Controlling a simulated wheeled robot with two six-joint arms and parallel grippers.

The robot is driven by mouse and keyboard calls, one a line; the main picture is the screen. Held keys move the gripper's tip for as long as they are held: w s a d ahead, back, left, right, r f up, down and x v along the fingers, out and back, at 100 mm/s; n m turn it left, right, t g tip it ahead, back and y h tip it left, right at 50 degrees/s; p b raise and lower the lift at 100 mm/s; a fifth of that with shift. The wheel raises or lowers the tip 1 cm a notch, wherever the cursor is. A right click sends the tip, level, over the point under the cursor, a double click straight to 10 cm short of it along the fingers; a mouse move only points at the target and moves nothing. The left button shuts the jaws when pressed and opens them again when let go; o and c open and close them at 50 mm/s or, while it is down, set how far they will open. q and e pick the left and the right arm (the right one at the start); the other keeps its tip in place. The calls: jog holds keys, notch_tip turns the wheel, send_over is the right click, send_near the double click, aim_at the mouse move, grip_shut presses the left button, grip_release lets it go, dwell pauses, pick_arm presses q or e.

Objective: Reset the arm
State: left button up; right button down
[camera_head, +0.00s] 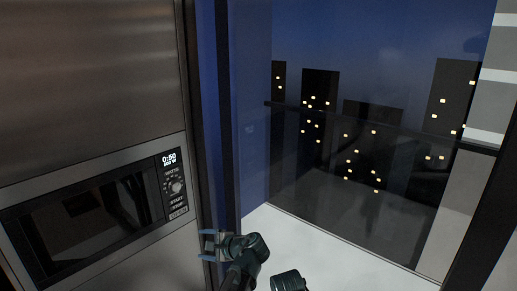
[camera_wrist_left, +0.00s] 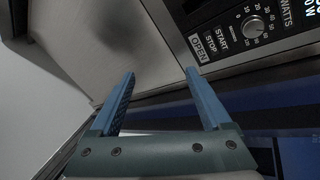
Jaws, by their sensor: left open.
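My left gripper (camera_head: 209,245) is at the lower middle of the head view, beside the right edge of the microwave's steel front. In the left wrist view its two blue fingers (camera_wrist_left: 162,100) are wide apart with nothing between them. The built-in microwave (camera_head: 95,215) has a dark door and a lit display reading 0:50. Its control panel with a round dial (camera_wrist_left: 253,27) and START, STOP and OPEN buttons shows at the upper right of the left wrist view, just beyond the right finger. My right gripper is not in view.
A steel cabinet front (camera_head: 85,70) rises above the microwave. A dark vertical frame (camera_head: 225,110) stands to its right. Beyond it is a large window with a dark rail (camera_head: 380,128) and lit buildings (camera_head: 320,95).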

pick_arm(q)
jog(key=s+d+f+n+g+h, duration=0.3)
jog(key=s+d+f, duration=0.3)
jog(key=s, duration=0.5)
jog(key=s+d+f+n+g+h, duration=0.4)
jog(key=s+d+f+n+h, duration=0.1)
jog(key=s+d, duration=0.4)
jog(key=shift+s+f+n+h, duration=0.5)
jog(key=shift+s+h, duration=0.3)
jog(key=shift+s, duration=0.35)
jog(key=shift+c, duration=0.4)
